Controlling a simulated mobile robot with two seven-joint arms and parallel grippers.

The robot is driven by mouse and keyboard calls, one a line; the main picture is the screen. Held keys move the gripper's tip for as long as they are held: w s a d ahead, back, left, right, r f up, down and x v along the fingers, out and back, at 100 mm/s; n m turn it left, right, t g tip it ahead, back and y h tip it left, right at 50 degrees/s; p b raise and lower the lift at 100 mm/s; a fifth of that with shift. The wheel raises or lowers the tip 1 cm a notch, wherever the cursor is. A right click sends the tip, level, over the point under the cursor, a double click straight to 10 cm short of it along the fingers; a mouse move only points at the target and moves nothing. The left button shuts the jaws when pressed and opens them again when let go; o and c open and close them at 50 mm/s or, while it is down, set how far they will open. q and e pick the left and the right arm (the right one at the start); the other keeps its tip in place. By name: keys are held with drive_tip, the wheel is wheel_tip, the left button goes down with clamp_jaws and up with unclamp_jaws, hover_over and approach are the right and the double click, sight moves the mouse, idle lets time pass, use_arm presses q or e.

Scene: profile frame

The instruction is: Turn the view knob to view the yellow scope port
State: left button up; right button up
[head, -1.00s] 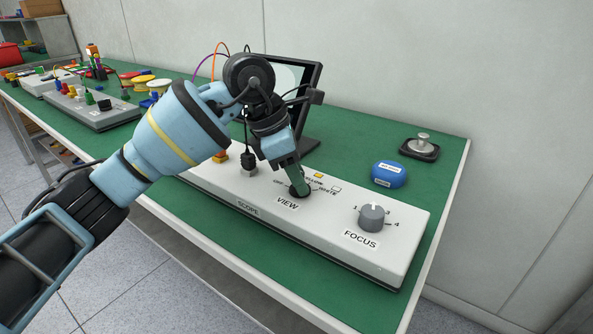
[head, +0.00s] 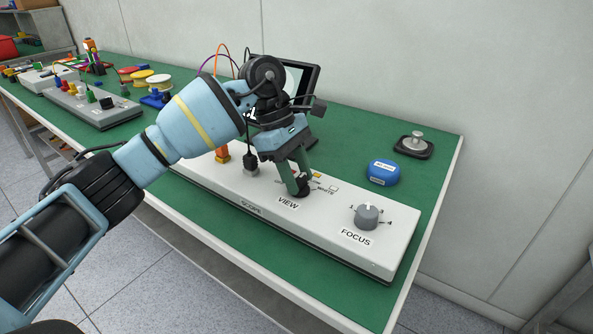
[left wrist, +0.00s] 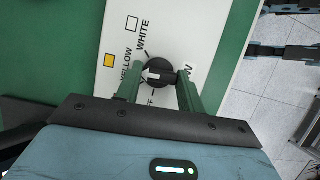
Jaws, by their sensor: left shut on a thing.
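The black view knob (left wrist: 160,74) sits on the grey scope panel (head: 330,232), beside the printed words OFF, YELLOW and WHITE. In the left wrist view its white mark points left, toward the end of the word YELLOW. My left gripper (head: 299,192) is shut on the knob, with one green finger on each side; its fingers also show in the left wrist view (left wrist: 160,80). A yellow square (left wrist: 110,60) and a white square (left wrist: 132,24) mark the panel. The monitor (head: 303,80) stands behind, mostly hidden by my arm. My right gripper is out of view.
The focus knob (head: 367,216) is right of the view knob. An orange plug (head: 222,155) and a black plug (head: 250,163) stand on the panel's left. A blue roll-shaped item (head: 382,173) and a dark scale-like item (head: 413,146) lie behind right.

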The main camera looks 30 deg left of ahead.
use_arm(q)
drive_tip(key=shift+r+m, duration=0.1)
drive_tip(key=shift+m, duration=0.2)
drive_tip(key=o, duration=1)
drive_tip(key=v, duration=0.7)
drive_tip(key=shift+r+p, duration=0.35)
drive_tip(key=shift+w+a, duration=0.1)
drive_tip(key=shift+a, duration=0.05)
